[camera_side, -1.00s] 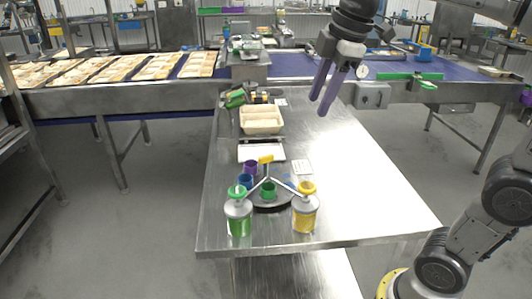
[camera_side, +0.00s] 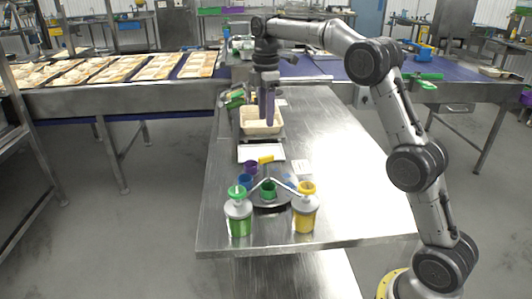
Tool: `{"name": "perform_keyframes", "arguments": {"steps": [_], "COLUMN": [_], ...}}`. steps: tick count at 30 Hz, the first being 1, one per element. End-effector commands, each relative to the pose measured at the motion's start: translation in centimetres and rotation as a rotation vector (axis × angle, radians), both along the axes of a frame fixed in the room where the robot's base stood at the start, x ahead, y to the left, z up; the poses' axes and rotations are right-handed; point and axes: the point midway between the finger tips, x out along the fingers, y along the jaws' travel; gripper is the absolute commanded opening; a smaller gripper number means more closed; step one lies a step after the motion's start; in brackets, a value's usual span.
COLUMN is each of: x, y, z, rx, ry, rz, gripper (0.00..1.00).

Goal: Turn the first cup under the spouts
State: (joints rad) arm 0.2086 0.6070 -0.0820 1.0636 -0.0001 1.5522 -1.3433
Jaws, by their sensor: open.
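Small cups stand on a dark round turntable (camera_side: 270,208) on the steel table: a green cup (camera_side: 268,189) at the front, a blue cup (camera_side: 245,181) at the left and a purple cup (camera_side: 250,167) behind it. A green pump bottle (camera_side: 239,219) and a yellow pump bottle (camera_side: 305,217) stand in front, left and right. Their pale spouts angle inward above the green cup. A yellow handle (camera_side: 265,160) rises behind the spouts. My gripper (camera_side: 268,118) has purple fingers pointing down, open, over the cream tray and behind the turntable. It touches no cup.
The cream tray (camera_side: 248,132) and a white flat panel (camera_side: 249,153) lie behind the turntable. A small white card (camera_side: 302,167) lies to the right. The table's right side is bare under my arm. A blue conveyor runs across the back.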

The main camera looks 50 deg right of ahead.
Motion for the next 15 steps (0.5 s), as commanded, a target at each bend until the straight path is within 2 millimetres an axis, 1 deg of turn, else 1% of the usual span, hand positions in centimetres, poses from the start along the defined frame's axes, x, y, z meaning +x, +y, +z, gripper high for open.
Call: {"name": "perform_keyframes", "arguments": {"steps": [9, 15], "x": [-0.2, -0.2], "y": [0.1, 0.1], "z": [-6.1, -9.7], "rx": [0.002, 0.001], "ry": [0.006, 0.005], "rz": [0.0, 0.0], "gripper": [0.46, 0.46]}}
